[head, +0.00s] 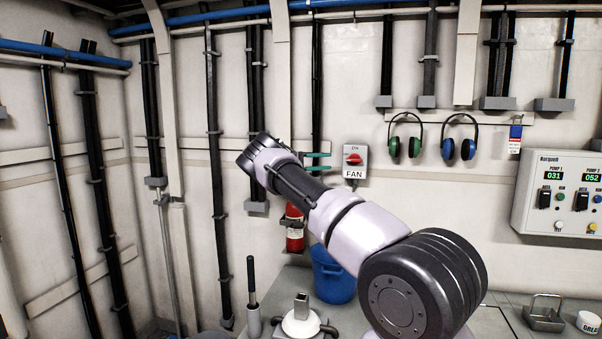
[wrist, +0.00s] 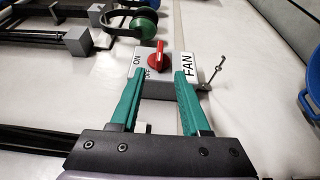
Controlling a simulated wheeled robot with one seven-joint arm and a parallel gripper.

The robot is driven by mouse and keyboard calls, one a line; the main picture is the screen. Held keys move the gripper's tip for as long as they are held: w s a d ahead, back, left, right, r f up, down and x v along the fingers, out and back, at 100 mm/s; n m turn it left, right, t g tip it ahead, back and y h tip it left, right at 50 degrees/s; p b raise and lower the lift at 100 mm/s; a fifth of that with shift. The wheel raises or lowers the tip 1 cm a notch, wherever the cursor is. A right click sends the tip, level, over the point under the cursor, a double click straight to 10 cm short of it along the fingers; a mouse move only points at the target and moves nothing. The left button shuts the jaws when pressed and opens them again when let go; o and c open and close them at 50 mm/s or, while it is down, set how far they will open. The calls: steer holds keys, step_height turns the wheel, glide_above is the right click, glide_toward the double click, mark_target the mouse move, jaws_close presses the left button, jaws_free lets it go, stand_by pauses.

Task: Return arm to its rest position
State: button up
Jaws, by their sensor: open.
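My arm reaches up and to the left across the head view. My gripper (head: 318,162) has green fingers and shows just left of the fan switch box. In the wrist view my gripper (wrist: 158,82) is open, with its two green fingers apart and nothing between them. The grey fan switch box (head: 355,162) with its red knob (head: 353,158) is on the wall. In the wrist view the box (wrist: 163,85) lies beyond the fingertips, and the red knob (wrist: 152,59) shows between and past them. I cannot tell any touch.
Green earmuffs (head: 405,137) and blue earmuffs (head: 459,137) hang right of the switch. A pump panel (head: 562,195) is at the far right. A red extinguisher (head: 294,228) and a blue bucket (head: 333,277) are below my arm. Black pipes (head: 213,140) run down the left wall.

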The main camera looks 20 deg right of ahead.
steer(key=s+d+r+m+t+y, duration=0.1)
steer(key=s+d+r+y, duration=0.15)
steer(key=s+y, duration=0.35)
steer(key=s+d+r+m+y, duration=0.1)
steer(key=s+d+r+y, duration=0.2)
steer(key=s, duration=0.6)
steer(key=s+a+r+t+y, duration=0.2)
steer(key=s+a+t+y, duration=0.3)
steer(key=s+a, duration=0.9)
steer(key=s+a+r+t+y, duration=0.3)
steer(key=s+a+t+y, duration=0.2)
steer(key=s+a, duration=0.9)
steer(key=s, duration=0.5)
steer(key=shift+a+y, duration=0.35)
steer(key=shift+y, duration=0.05)
steer(key=shift+r, duration=0.1)
